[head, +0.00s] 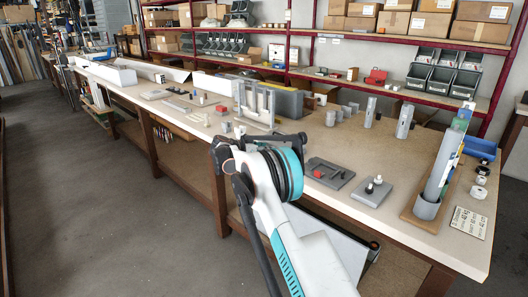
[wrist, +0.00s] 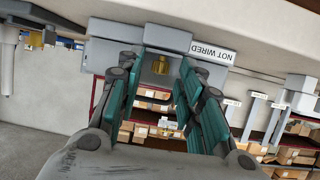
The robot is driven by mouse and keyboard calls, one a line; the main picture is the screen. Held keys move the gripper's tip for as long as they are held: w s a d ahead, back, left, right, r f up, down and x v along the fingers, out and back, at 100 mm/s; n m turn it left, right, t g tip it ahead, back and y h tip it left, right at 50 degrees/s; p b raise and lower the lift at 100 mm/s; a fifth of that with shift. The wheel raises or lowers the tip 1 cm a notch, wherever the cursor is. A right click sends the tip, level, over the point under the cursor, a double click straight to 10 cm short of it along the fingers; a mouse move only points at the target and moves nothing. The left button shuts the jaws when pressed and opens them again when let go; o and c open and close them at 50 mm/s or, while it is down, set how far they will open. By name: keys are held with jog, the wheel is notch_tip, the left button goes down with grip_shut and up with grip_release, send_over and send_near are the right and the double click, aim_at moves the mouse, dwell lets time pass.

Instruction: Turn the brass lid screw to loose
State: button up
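The brass lid screw (wrist: 160,65) is a small yellow knob on the underside, as pictured, of a grey box (wrist: 120,57) in the wrist view. A white label reading NOT WIRED (wrist: 212,53) is beside it on the right. My gripper (wrist: 162,72) is open, its teal-padded fingers to the left and right of the screw with a gap on each side. Whether the fingertips are level with the screw in depth I cannot tell. In the head view my gripper (head: 228,145) is at the bench's front edge, largely hidden by my arm; I cannot make out the screw there.
The long bench (head: 400,215) carries grey upright panels (head: 257,108) beyond my gripper. To the right are a dark grey fixture (head: 328,174), a plate with knobs (head: 372,192) and a tall grey profile on a wooden base (head: 428,207). Red-framed shelves (head: 400,93) stand behind.

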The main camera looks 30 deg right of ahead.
jog(key=shift+c, duration=0.3)
grip_shut()
jog(key=shift+s+d+r+n+t+y+p, duration=0.1)
jog(key=shift+s+n+t+y+p, duration=0.15)
jog(key=shift+n+t, duration=0.3)
jog(key=shift+s+d+r+n+t+y+p, duration=0.1)
jog(key=shift+n+t+y+p, duration=0.1)
jog(key=shift+n+t+y, duration=0.25)
jog(key=shift+s+f+n+t+y, duration=0.15)
jog(key=shift+n+t+y, duration=0.65)
jog(key=shift+n+t, duration=0.6)
jog(key=shift+o, duration=0.3)
grip_release()
